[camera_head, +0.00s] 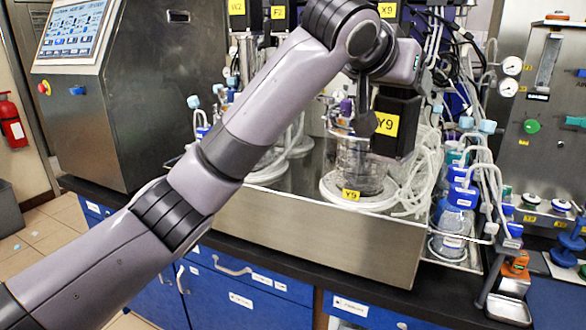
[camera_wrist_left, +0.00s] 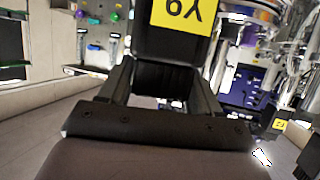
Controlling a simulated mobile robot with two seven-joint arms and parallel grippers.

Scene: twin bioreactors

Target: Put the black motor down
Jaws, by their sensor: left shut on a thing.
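The black motor (camera_head: 396,140) is a dark block with a yellow label reading Y9. My left gripper (camera_wrist_left: 160,82) is shut on it, with one finger on each side in the left wrist view, where the motor (camera_wrist_left: 170,45) also shows. In the head view the motor hangs below my left wrist, in front of a glass vessel (camera_head: 358,160) with a yellow Y9 label at its base. I cannot tell the gap between motor and vessel. My right gripper is not in view.
The vessel stands on a steel bench unit (camera_head: 310,235) among many clear tubes (camera_head: 425,170). Other labelled black motors, including X9 (camera_head: 388,10), are behind. Bottles with blue caps (camera_head: 463,190) stand to the right. The dark counter (camera_head: 440,300) has bare room at the front.

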